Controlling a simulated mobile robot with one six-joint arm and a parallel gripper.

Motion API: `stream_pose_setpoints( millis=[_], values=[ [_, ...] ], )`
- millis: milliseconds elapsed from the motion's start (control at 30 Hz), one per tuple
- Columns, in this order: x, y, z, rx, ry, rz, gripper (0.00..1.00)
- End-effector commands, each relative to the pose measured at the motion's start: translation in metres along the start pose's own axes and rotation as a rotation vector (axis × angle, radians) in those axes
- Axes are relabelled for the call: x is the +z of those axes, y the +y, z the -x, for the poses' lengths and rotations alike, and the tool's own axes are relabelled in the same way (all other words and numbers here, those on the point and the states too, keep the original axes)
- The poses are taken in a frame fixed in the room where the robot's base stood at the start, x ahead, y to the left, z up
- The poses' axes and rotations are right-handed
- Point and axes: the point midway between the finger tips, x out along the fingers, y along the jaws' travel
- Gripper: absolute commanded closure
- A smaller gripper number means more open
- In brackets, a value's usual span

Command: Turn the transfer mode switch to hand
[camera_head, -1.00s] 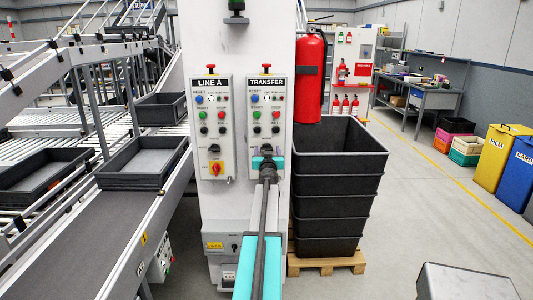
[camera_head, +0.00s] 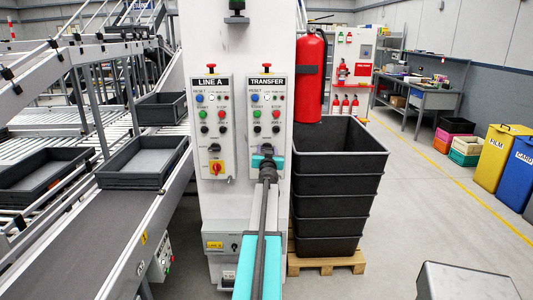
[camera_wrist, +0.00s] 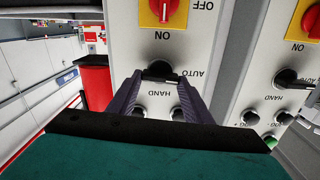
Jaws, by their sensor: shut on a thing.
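The transfer panel (camera_head: 266,110) is a light box on the white column, with a lamp and several buttons. My gripper (camera_head: 267,162) is at its lower part and hides the mode switch in the head view. In the wrist view, which shows the panel upside down, my gripper (camera_wrist: 160,80) has its two dark fingers on either side of the black mode switch knob (camera_wrist: 160,70) and is shut on it. The labels HAND (camera_wrist: 160,93) and AUTO (camera_wrist: 187,75) show beside the knob. The knob's exact pointing is hard to tell between the fingers.
The similar LINE A panel (camera_head: 211,125) is just left, with its own black knob (camera_wrist: 290,78). A red-and-yellow rotary switch (camera_wrist: 163,10) is on the transfer panel. Stacked dark bins (camera_head: 330,200) and a red extinguisher (camera_head: 310,80) stand right of the column.

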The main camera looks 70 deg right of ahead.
Motion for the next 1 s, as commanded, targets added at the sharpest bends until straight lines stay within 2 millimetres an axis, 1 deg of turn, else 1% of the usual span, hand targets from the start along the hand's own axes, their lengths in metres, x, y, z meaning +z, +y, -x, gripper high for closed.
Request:
stream_pose_setpoints(
  millis=[33,367,1000],
  values=[
    [-0.0020,0.0059,-0.0014,0.011,0.004,-0.019,0.77],
    [-0.0025,0.0083,-0.0012,0.013,0.007,-0.207,0.77],
    [-0.0024,0.0114,-0.0009,0.012,0.011,-0.655,0.77]
  ],
)
